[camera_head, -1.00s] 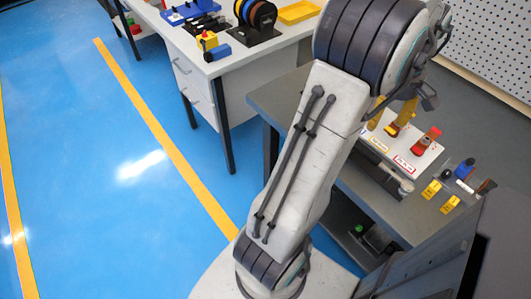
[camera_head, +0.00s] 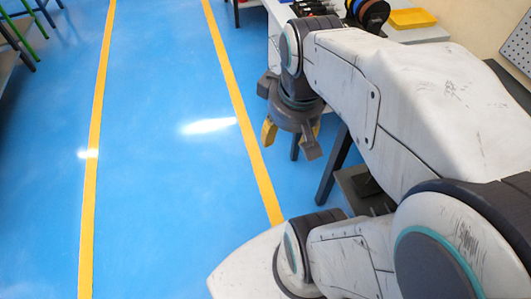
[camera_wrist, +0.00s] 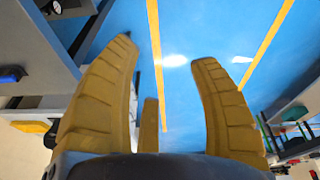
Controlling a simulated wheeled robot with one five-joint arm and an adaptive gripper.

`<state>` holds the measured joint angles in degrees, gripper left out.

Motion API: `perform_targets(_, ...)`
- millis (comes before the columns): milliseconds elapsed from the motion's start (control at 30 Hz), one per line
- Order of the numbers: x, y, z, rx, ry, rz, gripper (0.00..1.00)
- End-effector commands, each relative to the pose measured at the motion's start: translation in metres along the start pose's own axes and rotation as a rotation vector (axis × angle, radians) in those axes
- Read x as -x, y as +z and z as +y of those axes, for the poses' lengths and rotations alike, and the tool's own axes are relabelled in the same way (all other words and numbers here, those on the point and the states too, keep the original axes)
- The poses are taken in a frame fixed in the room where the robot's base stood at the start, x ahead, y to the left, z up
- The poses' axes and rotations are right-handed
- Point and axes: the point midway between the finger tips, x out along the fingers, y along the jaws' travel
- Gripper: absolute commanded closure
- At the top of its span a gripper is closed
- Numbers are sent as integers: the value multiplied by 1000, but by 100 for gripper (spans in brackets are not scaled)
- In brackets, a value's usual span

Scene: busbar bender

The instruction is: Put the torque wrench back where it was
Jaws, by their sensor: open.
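My gripper (camera_head: 290,143) hangs over the blue floor beside the white table, with its yellow fingers pointing down. In the wrist view the fingers (camera_wrist: 163,58) are spread wide, with only floor between them, so my gripper is open and empty. I cannot make out the torque wrench in either current view. The grey workbench with the labelled tools is mostly hidden behind my arm in the head view.
The white table (camera_head: 430,34) at the back holds dark spools (camera_head: 370,12) and a yellow tray (camera_head: 412,18). A pegboard (camera_head: 518,42) stands at the far right. Blue floor (camera_head: 160,170) with yellow lines is clear at left. Stools with coloured legs (camera_head: 22,32) stand at upper left.

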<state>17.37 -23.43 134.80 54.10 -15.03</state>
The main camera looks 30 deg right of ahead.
Motion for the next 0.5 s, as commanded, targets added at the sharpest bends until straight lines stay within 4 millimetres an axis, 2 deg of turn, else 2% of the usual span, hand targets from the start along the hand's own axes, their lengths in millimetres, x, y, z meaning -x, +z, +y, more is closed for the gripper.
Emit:
perform_targets(33, 0, 5, -16, 20, -14, 16, 44)
perform_targets(200, -2, 21, -47, 31, -50, 45, 44)
perform_targets(300, -3, 27, -56, 33, -64, 54, 44)
perform_targets(500, -4, 33, -63, 33, -75, 60, 44)
